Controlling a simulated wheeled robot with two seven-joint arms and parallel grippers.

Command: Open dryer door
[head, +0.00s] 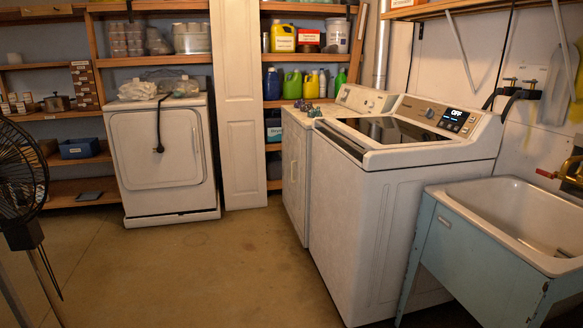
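A white machine with a square front door (156,150) stands against the back shelves at the left; it looks like the dryer. Its front door appears shut. A dark cord with a plug-like end (159,147) hangs down over the door. Clear plastic bags (150,89) lie on its top. Neither of my grippers shows in the head view.
A white top-loading machine (385,205) with a display reading OFF stands at right, another white unit (297,172) behind it. A blue-sided sink (490,245) is at front right. A black fan (20,180) stands at left. The middle floor (190,270) is clear.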

